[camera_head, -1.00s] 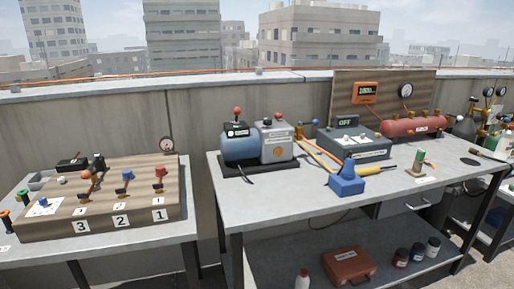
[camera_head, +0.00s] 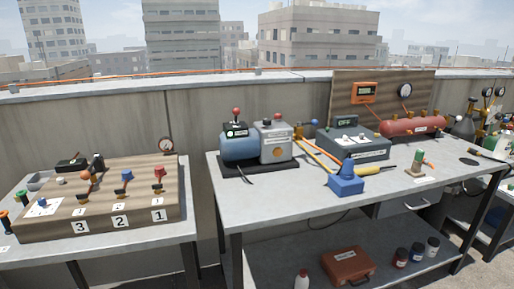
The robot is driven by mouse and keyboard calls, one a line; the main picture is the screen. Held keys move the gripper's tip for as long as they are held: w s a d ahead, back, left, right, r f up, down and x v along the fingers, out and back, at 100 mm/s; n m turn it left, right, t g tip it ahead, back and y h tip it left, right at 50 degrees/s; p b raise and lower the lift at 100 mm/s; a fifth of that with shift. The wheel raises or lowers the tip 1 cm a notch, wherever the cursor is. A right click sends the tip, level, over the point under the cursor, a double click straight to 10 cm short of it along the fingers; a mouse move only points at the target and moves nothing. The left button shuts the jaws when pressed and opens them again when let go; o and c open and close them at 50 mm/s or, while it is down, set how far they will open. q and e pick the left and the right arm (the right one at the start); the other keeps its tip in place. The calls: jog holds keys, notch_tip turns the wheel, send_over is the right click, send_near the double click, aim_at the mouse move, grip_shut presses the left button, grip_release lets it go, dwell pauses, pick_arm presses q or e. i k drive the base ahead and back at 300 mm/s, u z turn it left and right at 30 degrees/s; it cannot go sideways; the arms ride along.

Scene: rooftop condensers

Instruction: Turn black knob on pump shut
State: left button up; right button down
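The pump has a blue rounded motor (camera_head: 239,146) and a grey housing (camera_head: 275,143). It stands on a black base (camera_head: 258,167) at the back left of the middle table. A red ball knob (camera_head: 236,111) rises above the motor. Small dark parts show on top of the grey housing, but they are too small to tell which is the black knob or how it is turned. Neither of my grippers is in view.
A wooden valve board (camera_head: 100,200) lies on the left table. A blue block (camera_head: 346,181), a grey box marked OFF (camera_head: 355,146) and a red tank (camera_head: 413,126) stand right of the pump. The table front (camera_head: 270,192) before the pump is clear.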

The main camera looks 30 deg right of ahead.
aim_at(267, 121)
jog(key=u, duration=0.1)
jog(key=k, duration=1)
jog(key=z, duration=1.15)
jog(key=i, duration=0.8)
jog(key=z, duration=0.05)
